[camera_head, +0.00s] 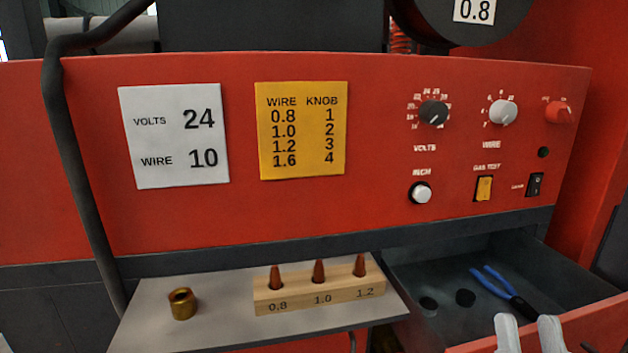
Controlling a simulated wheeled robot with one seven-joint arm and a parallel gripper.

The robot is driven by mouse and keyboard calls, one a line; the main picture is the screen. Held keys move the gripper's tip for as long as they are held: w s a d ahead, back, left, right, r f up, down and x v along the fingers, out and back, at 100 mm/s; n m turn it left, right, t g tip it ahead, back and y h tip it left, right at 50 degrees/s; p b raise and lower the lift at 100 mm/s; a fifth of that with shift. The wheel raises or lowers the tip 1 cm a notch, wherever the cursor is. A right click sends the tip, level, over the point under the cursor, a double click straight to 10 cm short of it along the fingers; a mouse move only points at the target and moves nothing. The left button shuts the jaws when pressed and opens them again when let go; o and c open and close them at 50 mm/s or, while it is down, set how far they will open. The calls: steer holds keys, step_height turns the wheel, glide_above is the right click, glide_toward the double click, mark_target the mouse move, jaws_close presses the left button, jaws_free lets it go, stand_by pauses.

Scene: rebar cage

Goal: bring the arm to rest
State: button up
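My gripper (529,328) shows at the bottom right, in front of the open drawer (575,328). Only its two pale grey fingertips are in view, with a gap between them and nothing seen held there. They overlap the drawer's front wall in the picture; I cannot tell how far above or before it they are. The rest of my arm is out of view.
A red welder panel (380,150) with knobs and switches stands behind. Blue-handled pliers (492,283) and dark round pieces lie in the drawer. A grey shelf (222,320) holds a brass nozzle (183,304) and a wooden block (320,287) with three copper tips.

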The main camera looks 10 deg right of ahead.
steer(key=s+a+f+n+g+y, duration=0.1)
steer(key=s+a+f+g+y, duration=0.15)
steer(key=f, duration=0.45)
steer(key=s+a+f+g+y, duration=0.1)
steer(key=s+f+g, duration=0.25)
steer(key=f, duration=0.45)
steer(key=s+a+f+n+g+y, duration=0.1)
steer(key=s+f+g+y, duration=0.1)
steer(key=s+f, duration=0.3)
steer(key=s+a+f+n+g+y, duration=0.1)
steer(key=s+a+f+n+y, duration=0.1)
steer(key=s+f, duration=0.3)
steer(key=s, duration=0.4)
steer(key=shift+a+g, duration=0.25)
steer(key=shift+g, duration=0.15)
steer(key=shift+y, duration=0.25)
